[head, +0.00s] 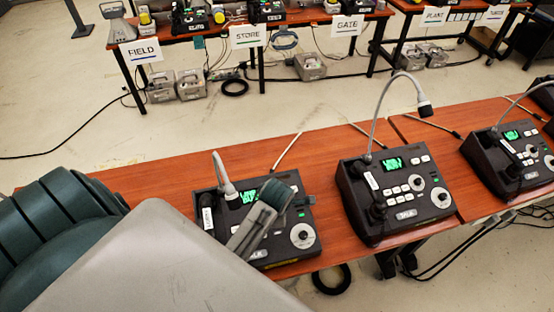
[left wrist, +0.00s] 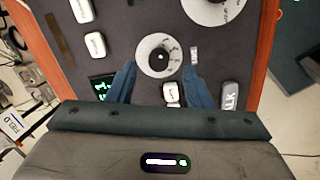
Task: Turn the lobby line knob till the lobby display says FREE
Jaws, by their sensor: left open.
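A dark desk phone console (head: 290,253) lies under my left gripper (head: 285,212) on the wooden bench. Its green display (head: 249,196) is lit, but I cannot read the word surely; the gripper hides part of the panel. In the left wrist view a small white-rimmed knob (left wrist: 159,56) with a dark centre and marks around its rim sits between the two blue fingers of my left gripper (left wrist: 160,72). The fingers are open, one on each side, with visible gaps to the knob. Part of the green display (left wrist: 101,88) shows beside the left finger. My right gripper is in neither view.
A second console (head: 395,200) with a gooseneck microphone stands to the right, a third (head: 510,160) further right. A larger white dial (head: 303,236) is on the near console. A TALK button (left wrist: 230,95) lies beside the right finger. Back tables carry signs such as STORE (head: 249,35).

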